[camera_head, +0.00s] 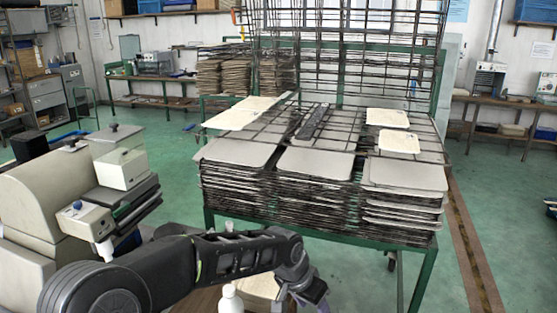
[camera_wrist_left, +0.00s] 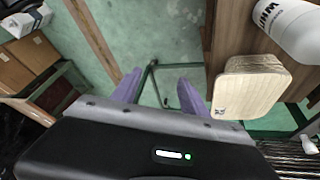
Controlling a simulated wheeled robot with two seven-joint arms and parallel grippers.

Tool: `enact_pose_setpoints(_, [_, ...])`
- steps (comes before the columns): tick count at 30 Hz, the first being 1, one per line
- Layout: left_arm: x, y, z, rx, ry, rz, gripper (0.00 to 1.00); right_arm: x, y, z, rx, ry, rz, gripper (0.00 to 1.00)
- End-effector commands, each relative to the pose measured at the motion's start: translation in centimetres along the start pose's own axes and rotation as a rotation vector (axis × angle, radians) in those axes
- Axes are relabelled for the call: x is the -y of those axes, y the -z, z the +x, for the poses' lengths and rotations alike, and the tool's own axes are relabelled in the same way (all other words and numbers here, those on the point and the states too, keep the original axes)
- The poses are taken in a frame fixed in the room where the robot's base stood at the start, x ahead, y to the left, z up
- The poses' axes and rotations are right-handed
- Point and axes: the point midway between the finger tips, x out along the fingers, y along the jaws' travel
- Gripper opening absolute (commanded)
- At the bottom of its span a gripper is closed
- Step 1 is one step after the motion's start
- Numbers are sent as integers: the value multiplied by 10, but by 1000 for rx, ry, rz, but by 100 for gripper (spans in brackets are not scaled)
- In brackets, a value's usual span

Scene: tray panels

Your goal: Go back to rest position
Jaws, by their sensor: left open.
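My left gripper (camera_head: 306,292) is at the end of the dark arm, low in the middle of the head view, in front of the green rack. In the left wrist view its two purple fingers stand apart (camera_wrist_left: 160,88), with only floor and a green frame showing between them. A small stack of pale panels (camera_wrist_left: 250,90) lies on a brown wooden surface, right of the fingers and apart from them. The stack also shows in the head view (camera_head: 257,286), partly behind my arm. My right gripper is not in view.
A green rack (camera_head: 426,275) bears several stacks of grey tray panels (camera_head: 316,163) and a few pale boards (camera_head: 242,113). A white bottle (camera_head: 231,300) stands beside my left forearm. A beige machine (camera_head: 35,195) is at the left.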

Motion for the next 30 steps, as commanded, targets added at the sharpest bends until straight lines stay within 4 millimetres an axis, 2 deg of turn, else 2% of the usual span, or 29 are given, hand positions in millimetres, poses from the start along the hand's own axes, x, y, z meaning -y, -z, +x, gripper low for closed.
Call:
enact_pose_setpoints(3, [-6, -33, 54, -46, -50, -94, 52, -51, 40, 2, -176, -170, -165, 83])
enact_pose_setpoints(5, [-7, -63, 86, -71, -75, -179, 52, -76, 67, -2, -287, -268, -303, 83])
enact_pose_setpoints(6, [-7, -89, 106, -85, -87, -247, 52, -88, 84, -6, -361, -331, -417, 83])
enact_pose_setpoints(8, [-6, -132, 132, -95, -95, -356, 52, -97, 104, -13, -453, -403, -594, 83])
enact_pose_setpoints(9, [-6, -162, 145, -94, -95, -426, 52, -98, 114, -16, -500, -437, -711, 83])
enact_pose_setpoints(11, [-8, -209, 160, -81, -88, -526, 52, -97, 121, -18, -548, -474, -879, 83])
enact_pose_setpoints(12, [-10, -240, 166, -64, -81, -589, 52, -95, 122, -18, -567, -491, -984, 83])
enact_pose_setpoints(15, [-22, -311, 172, -3, -67, -719, 52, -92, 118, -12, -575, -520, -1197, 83])
enact_pose_setpoints(18, [-38, -364, 171, 78, -70, -803, 52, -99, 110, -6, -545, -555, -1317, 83])
enact_pose_setpoints(22, [-50, -404, 170, 156, -81, -880, 52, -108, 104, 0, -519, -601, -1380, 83])
enact_pose_setpoints(30, [-47, -409, 172, 160, -80, -908, 52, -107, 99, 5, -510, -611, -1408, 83])
